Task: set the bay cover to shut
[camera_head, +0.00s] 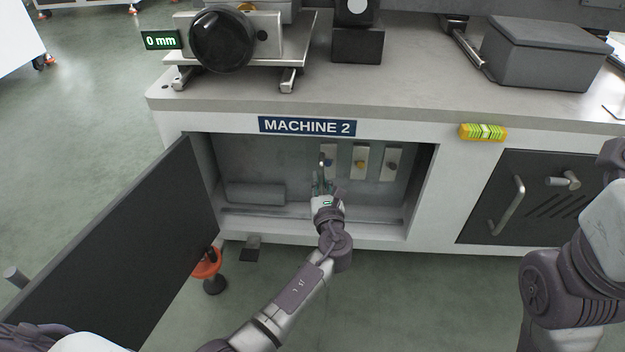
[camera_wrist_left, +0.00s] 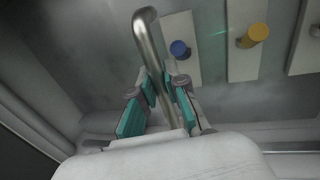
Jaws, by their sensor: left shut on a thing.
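The bay cover (camera_head: 110,255) is a dark panel hinged at the left side of the bay under the "MACHINE 2" label. It stands swung wide open, towards the lower left. The bay (camera_head: 255,160) is open to view. My left gripper (camera_head: 322,184) reaches into it, apart from the cover. It is shut on a bent metal bar (camera_head: 322,162). In the left wrist view the bar (camera_wrist_left: 152,50) rises between the teal finger pads of my left gripper (camera_wrist_left: 158,102). The bar's lower end is hidden. My right arm shows at the right, but its gripper is not visible.
Plates with a blue knob (camera_wrist_left: 180,49), a yellow knob (camera_head: 360,163) and a grey knob line the bay's back wall. A grey block (camera_head: 256,194) lies inside at left. A closed vented door (camera_head: 530,200) is at right. An orange foot (camera_head: 207,264) stands by the cover.

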